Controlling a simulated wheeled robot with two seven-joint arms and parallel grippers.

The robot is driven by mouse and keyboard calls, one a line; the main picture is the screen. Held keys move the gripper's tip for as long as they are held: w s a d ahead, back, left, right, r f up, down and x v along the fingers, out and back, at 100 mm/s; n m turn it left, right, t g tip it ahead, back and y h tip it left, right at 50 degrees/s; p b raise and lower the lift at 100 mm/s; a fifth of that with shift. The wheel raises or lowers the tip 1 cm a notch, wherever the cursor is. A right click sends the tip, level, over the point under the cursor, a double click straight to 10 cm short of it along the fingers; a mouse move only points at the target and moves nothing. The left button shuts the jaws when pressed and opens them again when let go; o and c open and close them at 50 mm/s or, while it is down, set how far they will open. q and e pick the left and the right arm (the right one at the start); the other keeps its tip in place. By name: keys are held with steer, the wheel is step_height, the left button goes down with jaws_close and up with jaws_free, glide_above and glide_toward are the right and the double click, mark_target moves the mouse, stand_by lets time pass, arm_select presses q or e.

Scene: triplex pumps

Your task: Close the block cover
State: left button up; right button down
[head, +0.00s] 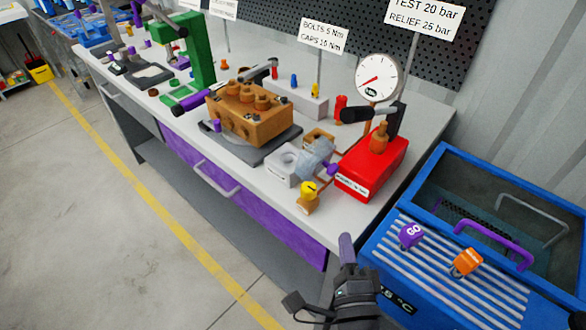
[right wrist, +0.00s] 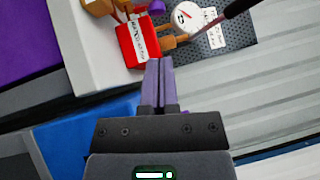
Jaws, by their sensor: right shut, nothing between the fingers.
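The brown pump block (head: 250,122) sits on a dark grey plate (head: 285,138) in the middle of the workbench. Several round brown caps stand on its top. I cannot tell which part is its cover, nor whether it is open. My right gripper (head: 346,244) is below the front right of the bench, left of the blue machine. Its purple fingers are shut together and empty, well apart from the block. In the right wrist view the shut fingers (right wrist: 161,70) point toward the red box.
The red box (head: 372,168) with its gauge (head: 382,77) stands at the bench's right end. A grey block (head: 284,165) and a yellow-topped piece (head: 308,196) are nearby. The blue machine (head: 450,255) with purple and orange cubes stands to the right. The floor in front is clear.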

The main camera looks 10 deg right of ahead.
glide_toward(320, 161)
steer(key=w+d, duration=0.3)
steer(key=w, duration=0.1)
steer(key=shift+w+a+m, duration=0.3)
steer(key=shift+w+a, duration=0.55)
steer(key=shift+w+a+r, duration=0.15)
steer(key=shift+w+a, duration=0.15)
steer(key=shift+w, duration=0.1)
arm_select(q)
steer(key=shift+s+a, duration=0.2)
steer(key=shift+a, duration=0.15)
